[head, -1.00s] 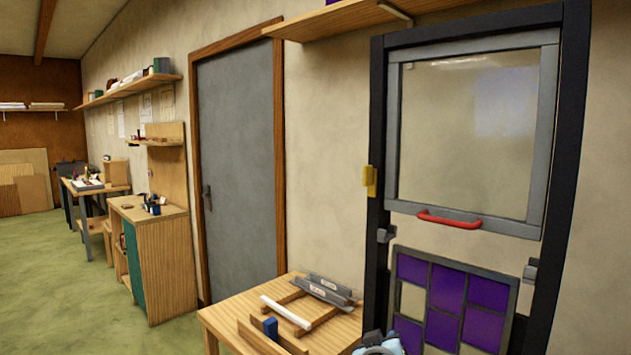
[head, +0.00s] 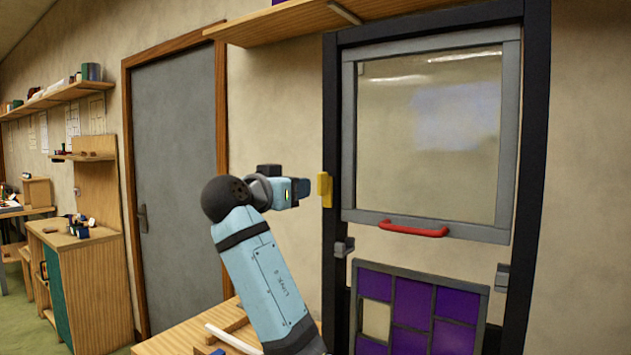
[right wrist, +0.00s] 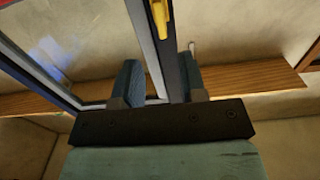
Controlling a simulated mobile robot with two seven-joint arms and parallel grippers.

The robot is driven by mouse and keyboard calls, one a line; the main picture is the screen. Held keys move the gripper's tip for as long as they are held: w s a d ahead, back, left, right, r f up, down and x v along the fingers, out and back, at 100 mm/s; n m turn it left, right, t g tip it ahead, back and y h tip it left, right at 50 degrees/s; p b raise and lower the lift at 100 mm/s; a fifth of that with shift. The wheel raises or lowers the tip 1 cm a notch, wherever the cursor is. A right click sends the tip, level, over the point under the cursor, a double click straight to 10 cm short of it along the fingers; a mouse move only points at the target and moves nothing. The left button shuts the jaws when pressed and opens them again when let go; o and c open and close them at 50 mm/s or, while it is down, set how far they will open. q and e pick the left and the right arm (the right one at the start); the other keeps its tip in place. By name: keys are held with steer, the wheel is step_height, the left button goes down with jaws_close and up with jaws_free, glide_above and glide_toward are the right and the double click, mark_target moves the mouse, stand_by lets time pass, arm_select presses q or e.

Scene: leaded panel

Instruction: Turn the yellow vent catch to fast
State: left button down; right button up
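The yellow vent catch (head: 325,189) sits on the left black upright of the window frame (head: 335,120), beside the grey-edged glass sash. It also shows at the top of the right wrist view (right wrist: 162,16). My right gripper (head: 302,188) is raised just left of the catch, pointing at it, with a small gap. My left gripper is not in view.
The sash has a red handle (head: 412,229). Below it a leaded panel with purple panes (head: 412,300) stands between grey brackets (head: 344,247). A wooden table (head: 170,345) is under my arm. A wooden shelf (head: 270,22) runs above. A grey door (head: 175,180) is at left.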

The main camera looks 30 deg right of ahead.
mark_target(319, 182)
steer(key=p+x, duration=0.1)
steer(key=x, duration=0.8)
steer(key=shift+w+p, duration=0.1)
steer(key=shift+p, duration=0.2)
steer(key=shift+w+d, duration=0.15)
steer(key=shift+d, duration=0.2)
steer(key=shift+c, duration=0.4)
jaws_close()
